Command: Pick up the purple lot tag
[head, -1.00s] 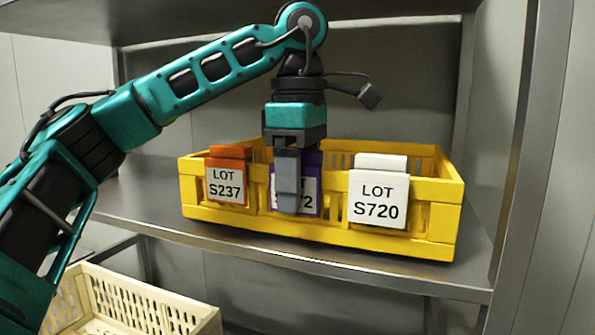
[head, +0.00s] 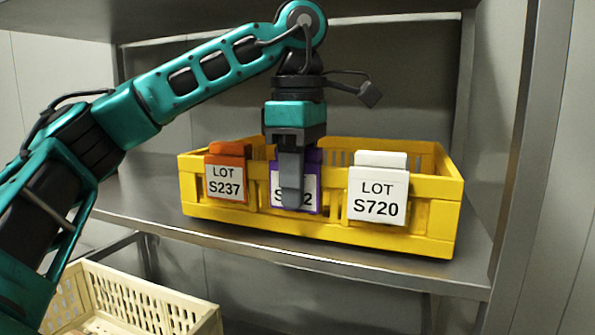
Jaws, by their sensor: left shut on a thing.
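The purple lot tag (head: 310,195) hangs on the front wall of the yellow crate (head: 330,228), between two other tags. Its white label is partly hidden by my gripper. My left gripper (head: 291,190) points down over the tag and is shut on it, one finger in front of the label. The other finger is hidden behind. My right gripper is not in view.
An orange tag, LOT S237 (head: 226,182), hangs to the left and a white tag, LOT S720 (head: 377,195), to the right. The crate stands on a metal shelf (head: 150,212). A cream crate (head: 150,305) sits below left. A shelf post (head: 515,160) rises at the right.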

